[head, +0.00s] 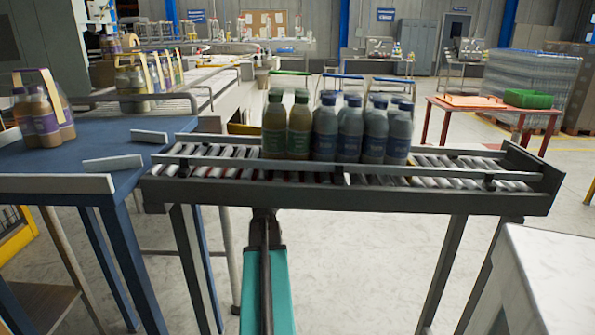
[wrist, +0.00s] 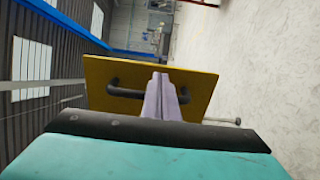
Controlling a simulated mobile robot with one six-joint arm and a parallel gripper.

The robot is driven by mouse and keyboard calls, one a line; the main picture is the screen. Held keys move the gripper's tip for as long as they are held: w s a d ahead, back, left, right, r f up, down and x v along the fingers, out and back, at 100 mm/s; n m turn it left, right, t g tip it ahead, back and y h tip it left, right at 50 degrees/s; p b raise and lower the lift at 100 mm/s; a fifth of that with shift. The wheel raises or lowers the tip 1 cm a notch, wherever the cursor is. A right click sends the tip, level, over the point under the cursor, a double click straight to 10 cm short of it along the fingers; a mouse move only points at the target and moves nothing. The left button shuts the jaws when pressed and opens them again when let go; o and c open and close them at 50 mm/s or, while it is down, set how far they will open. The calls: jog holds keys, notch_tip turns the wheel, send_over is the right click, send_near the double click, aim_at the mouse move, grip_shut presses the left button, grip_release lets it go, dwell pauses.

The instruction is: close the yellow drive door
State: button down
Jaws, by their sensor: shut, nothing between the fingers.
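The yellow drive door (wrist: 200,88) is a flat yellow panel in the middle of the wrist view, with a dark bar handle (wrist: 124,92) across it. My gripper (wrist: 159,76) is shut and empty. Its pale fingers lie in front of the panel and overlap the handle's right part; I cannot tell whether they touch either. In the head view a small yellow patch (head: 243,129) shows behind the conveyor and may be the same door. My gripper is hidden there behind the conveyor. How far the door stands open cannot be told.
A roller conveyor (head: 345,196) with several bottles crosses the head view above my arm. A blue table (head: 60,160) is at left, a white surface (head: 555,270) at lower right. A red table (head: 497,110) stands farther back. A thin rod (wrist: 222,121) shows below the door.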

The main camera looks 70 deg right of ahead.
jog(key=shift+d, duration=0.45)
jog(key=shift+w, duration=0.1)
jog(key=shift+d, duration=0.2)
